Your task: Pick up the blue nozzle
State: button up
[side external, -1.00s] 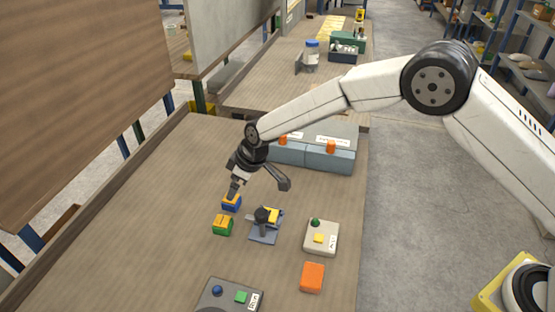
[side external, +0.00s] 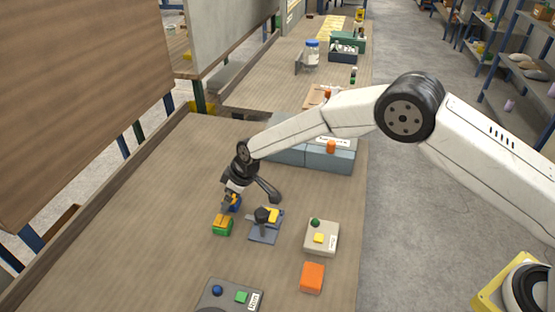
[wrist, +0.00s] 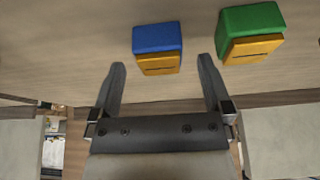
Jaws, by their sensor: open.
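The blue nozzle appears to be the blue block with an orange-yellow front. It shows in the wrist view (wrist: 157,37), just beyond my fingertips and roughly between their lines. In the side external view it (side external: 236,203) is partly hidden behind my gripper. My gripper (wrist: 162,66) is open, with nothing between its two dark fingers. In the side external view my gripper (side external: 228,203) is low over the table, at the blue block; whether they touch cannot be told there.
A green block with a yellow front (side external: 222,226) stands close beside the blue one. A blue-grey stand with a dark top (side external: 265,228) is to the right. Grey-blue bins (side external: 343,162) stand behind.

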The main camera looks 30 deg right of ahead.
jog(key=shift+x, duration=0.8)
grip_shut()
jog(key=shift+r, duration=0.1)
jog(key=shift+r, duration=1.6)
jog(key=s+d+r, duration=0.5)
jog(key=s+r, duration=0.4)
jog(key=s, duration=0.3)
jog(key=shift+s+d+r, duration=0.2)
jog(key=shift+s+r, duration=0.1)
jog(key=shift+s, duration=0.1)
